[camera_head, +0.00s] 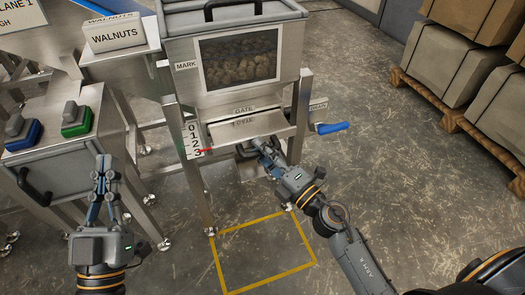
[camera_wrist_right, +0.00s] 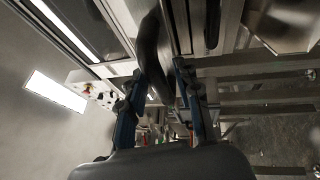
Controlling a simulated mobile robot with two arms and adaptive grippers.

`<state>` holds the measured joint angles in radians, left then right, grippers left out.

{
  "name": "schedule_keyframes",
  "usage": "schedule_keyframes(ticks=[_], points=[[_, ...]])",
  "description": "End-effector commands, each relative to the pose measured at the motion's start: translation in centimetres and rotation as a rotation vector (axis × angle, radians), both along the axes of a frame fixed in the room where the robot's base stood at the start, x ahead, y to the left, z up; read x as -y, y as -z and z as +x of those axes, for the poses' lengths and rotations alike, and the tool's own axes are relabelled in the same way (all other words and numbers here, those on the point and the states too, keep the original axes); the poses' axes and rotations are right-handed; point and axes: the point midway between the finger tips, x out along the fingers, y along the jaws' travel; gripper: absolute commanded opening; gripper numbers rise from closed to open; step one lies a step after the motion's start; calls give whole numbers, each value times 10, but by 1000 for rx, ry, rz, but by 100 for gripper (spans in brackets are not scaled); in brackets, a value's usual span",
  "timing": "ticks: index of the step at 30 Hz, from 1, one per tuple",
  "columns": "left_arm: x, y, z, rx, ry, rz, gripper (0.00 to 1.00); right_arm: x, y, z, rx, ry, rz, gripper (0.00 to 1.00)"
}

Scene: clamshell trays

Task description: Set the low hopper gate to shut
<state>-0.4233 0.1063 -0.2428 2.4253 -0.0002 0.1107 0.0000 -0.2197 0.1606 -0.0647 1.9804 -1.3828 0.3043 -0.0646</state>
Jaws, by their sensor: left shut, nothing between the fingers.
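The hopper (camera_head: 180,50) has a window with walnuts behind it. Below the window is its metal gate (camera_head: 225,132), labelled GATE, standing out toward me. A white scale (camera_head: 191,138) with marks 0 to 3 is at the gate's left. A red pointer (camera_head: 205,151) sits near its 3. My right gripper (camera_head: 259,143) is at the dark handle under the gate's front edge. In the right wrist view the black handle (camera_wrist_right: 151,50) runs between the fingers (camera_wrist_right: 161,75), which look closed on it. My left gripper (camera_head: 104,160) is shut and empty, left of the hopper.
A blue lever (camera_head: 331,127) sticks out at the hopper's right. Stacked boxes lie on a wooden pallet (camera_head: 460,120) at the right. A yellow square (camera_head: 222,262) marks clear floor in front.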

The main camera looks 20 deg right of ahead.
Motion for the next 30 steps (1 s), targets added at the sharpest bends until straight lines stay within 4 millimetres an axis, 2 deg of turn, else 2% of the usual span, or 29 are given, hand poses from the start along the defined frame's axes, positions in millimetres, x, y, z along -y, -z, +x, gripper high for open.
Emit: schedule_keyframes(ticks=[1, 3, 4, 11, 14, 20, 24, 30], points=[[0, 0, 0, 0, 0, 0, 0, 0, 0, 0, 0, 0, 0, 17], [0, 0, 0, 0, 0, 0, 0, 0, 0, 0, 0, 0, 0, 3], [0, 0, 0, 0, 0, 0, 0, 0, 0, 0, 0, 0, 0, 0], [0, 0, 0, 1, 0, 0, 0, 0, 0, 0, 0, 0, 0, 0], [0, 0, 1, -11, 0, 3, 0, 0, -1, 6, 1, 0, 0, 0], [-1, 25, 13, -161, -9, 45, 0, -2, -2, 49, 3, -1, 1, 0], [-1, 30, 14, -181, -10, 51, 0, -3, 0, 77, 2, -1, 1, 0], [-1, 30, 14, -181, -10, 51, 0, -3, 0, 94, 0, 0, 1, 0]])
